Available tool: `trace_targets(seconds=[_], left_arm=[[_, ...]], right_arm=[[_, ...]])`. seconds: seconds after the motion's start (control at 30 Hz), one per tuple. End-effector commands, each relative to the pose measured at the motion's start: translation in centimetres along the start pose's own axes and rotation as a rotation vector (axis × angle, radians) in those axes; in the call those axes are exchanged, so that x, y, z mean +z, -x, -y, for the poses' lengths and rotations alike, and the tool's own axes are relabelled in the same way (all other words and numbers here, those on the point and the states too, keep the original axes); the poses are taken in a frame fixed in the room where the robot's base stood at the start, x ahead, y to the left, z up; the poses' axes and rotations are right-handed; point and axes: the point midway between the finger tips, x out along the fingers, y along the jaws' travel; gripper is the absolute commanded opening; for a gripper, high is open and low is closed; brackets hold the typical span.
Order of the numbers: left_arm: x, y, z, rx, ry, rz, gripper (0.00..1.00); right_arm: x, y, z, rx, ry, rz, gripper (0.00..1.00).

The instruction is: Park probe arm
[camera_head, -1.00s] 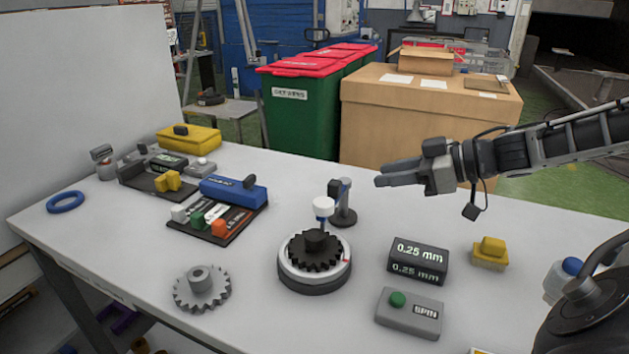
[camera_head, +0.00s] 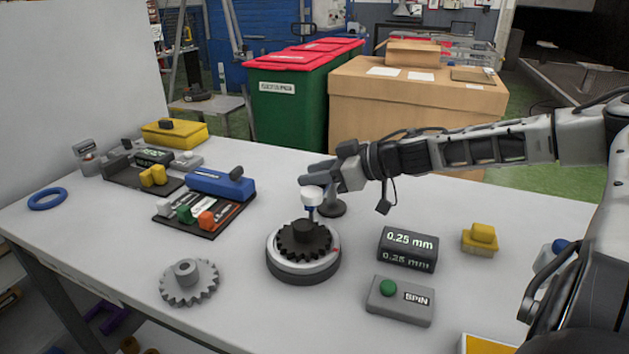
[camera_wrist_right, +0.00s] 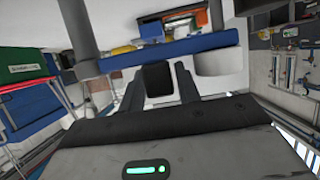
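The probe arm stands behind the turntable (camera_head: 303,265). Its white probe head (camera_head: 312,193) is over the black gear (camera_head: 304,238) on the turntable; whether it touches is unclear. In the right wrist view, the blue bar (camera_wrist_right: 195,44), the white head (camera_wrist_right: 217,63) and a dark block (camera_wrist_right: 158,80) show. The right fingers (camera_wrist_right: 159,72) are apart, one on each side of the dark block, with slim gaps. My left gripper is out of view.
A grey gear (camera_head: 188,283) lies front left. The 0.25 mm display (camera_head: 408,249), the SPIN button box (camera_head: 400,301) and a yellow brush (camera_head: 480,239) are right of the turntable. A tray with blocks (camera_head: 205,218) is to the left.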

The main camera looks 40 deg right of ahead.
Motion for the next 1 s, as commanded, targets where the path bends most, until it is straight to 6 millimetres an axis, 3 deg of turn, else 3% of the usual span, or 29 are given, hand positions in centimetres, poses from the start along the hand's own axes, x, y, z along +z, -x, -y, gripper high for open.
trace_targets(seconds=[0.47, 0.57, 0.6, 1.0], left_arm=[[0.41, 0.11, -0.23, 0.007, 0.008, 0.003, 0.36], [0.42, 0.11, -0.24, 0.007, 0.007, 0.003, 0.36], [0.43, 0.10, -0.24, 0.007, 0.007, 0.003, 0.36], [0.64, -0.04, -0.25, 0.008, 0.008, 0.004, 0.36]], right_arm=[[-0.08, -0.44, 0.09, -0.002, 0.000, -0.001, 0.33], [-0.08, -0.44, 0.09, -0.002, 0.000, -0.001, 0.05], [-0.08, -0.44, 0.09, -0.002, 0.000, -0.001, 0.00], [0.12, 0.04, 0.04, -0.054, 0.022, -0.002, 0.00]])
